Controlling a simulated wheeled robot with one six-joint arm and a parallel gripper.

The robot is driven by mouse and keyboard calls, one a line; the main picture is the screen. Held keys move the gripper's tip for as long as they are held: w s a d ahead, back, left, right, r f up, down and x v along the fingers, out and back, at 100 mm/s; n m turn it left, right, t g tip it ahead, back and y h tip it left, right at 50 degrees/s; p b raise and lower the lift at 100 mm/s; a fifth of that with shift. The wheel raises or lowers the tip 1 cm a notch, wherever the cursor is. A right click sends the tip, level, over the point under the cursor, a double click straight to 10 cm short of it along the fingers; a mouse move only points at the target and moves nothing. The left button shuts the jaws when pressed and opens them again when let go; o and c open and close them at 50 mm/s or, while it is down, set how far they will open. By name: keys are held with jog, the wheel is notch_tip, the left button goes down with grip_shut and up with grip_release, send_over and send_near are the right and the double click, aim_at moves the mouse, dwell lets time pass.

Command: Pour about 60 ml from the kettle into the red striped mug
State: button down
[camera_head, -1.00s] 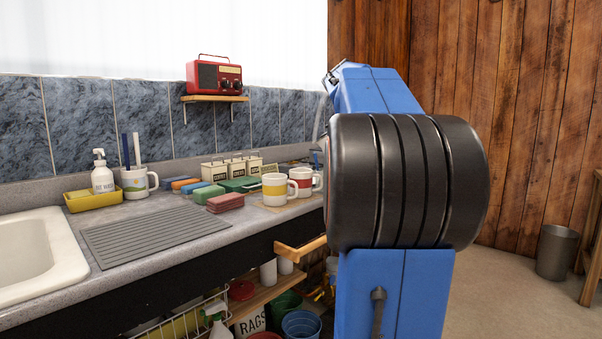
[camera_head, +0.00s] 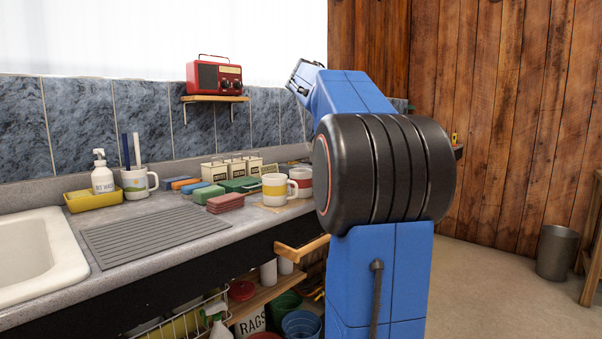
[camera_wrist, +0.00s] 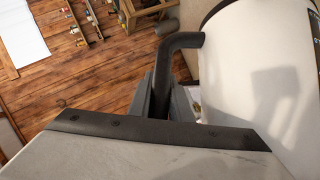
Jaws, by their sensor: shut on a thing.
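The red striped mug (camera_head: 302,181) stands on the counter in the head view, just right of a yellow-striped mug (camera_head: 276,190). My arm hides its right side. The kettle (camera_wrist: 262,75) fills the right of the wrist view as a large white body with a dark bent handle (camera_wrist: 181,42). My gripper (camera_wrist: 165,103) is shut on this handle. The kettle's spout and base are not visible there. In the head view my arm stands in front, and the kettle cannot be made out.
Another mug (camera_head: 136,184) holding two sticks, a soap bottle (camera_head: 103,174) in a yellow tray, several sponges, and canisters (camera_head: 232,168) stand on the counter. A sink (camera_head: 38,255) is at left, and a red radio (camera_head: 214,75) sits on a wall shelf. The ribbed drainboard (camera_head: 150,235) is bare.

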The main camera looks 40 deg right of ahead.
jog(key=shift+w+a+r, duration=0.1)
jog(key=shift+w+r, duration=0.15)
jog(key=shift+r, duration=0.15)
jog(key=shift+w+a+r+n+g+h, duration=0.25)
jog(key=shift+w+r+n+g+h, duration=0.1)
jog(key=shift+w, duration=0.15)
jog(key=shift+w+a+r+n+g+h, duration=0.25)
jog(key=shift+w+r+h, duration=0.1)
jog(key=shift+w, duration=0.1)
jog(key=shift+w+a+r+n+g+h+b, duration=0.15)
jog(key=shift+w+a+n+h+b, duration=0.1)
jog(key=shift+w, duration=0.2)
jog(key=shift+w+a+r+n+g+h+b, duration=0.15)
jog(key=shift+w+n+h, duration=0.1)
jog(key=shift+w, duration=0.2)
jog(key=shift+w+a+r, duration=0.1)
jog(key=shift+w+r, duration=0.05)
jog(key=shift+w, duration=0.05)
jog(key=shift+s, duration=0.2)
jog(key=shift+w+b, duration=0.2)
jog(key=shift+b, duration=0.6)
dwell(0.4)
